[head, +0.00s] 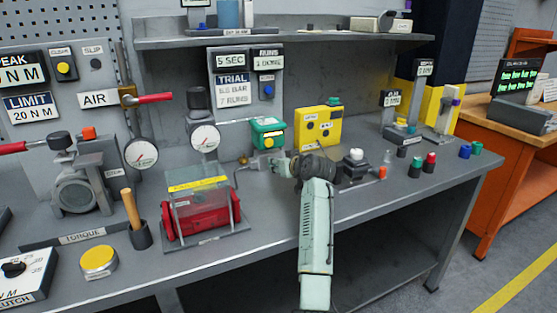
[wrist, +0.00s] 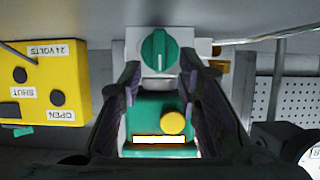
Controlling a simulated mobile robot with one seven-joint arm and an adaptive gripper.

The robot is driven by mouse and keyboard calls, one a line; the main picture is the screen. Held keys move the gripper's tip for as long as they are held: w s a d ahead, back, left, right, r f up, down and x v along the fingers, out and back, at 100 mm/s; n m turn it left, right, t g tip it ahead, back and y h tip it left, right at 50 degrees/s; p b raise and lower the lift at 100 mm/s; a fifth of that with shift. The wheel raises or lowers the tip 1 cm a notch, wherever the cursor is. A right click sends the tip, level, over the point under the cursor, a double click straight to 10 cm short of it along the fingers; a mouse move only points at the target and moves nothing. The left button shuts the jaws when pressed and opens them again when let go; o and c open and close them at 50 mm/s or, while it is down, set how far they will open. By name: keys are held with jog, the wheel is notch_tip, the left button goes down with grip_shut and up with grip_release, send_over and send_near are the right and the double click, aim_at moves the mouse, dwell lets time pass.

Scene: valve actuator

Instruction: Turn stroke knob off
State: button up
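The likely stroke knob is a round green knob (wrist: 159,50) with a white pointer line, on a pale block at the upper middle of the wrist view. Its pointer line stands vertical in that picture; I cannot read a mark beside it. A green box (wrist: 150,108) with a yellow button (wrist: 172,123) and a white label sits between my fingers in the wrist view. The green box also shows in the head view (head: 267,128). My gripper (wrist: 160,74) is open, its fingers apart on either side, short of the knob. In the head view my gripper (head: 272,163) hides the knob.
A yellow box (head: 318,127) with buttons stands right of the green box. A clear-covered red unit (head: 200,205) and a gauge (head: 205,138) are to the left. A black unit with a white button (head: 356,160) is close right of my arm. A shelf (head: 285,40) runs above.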

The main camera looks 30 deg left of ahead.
jog(key=shift+w+a+f, duration=0.2)
jog(key=shift+w+a, duration=0.1)
jog(key=shift+a, duration=0.05)
grip_shut()
dwell(0.4)
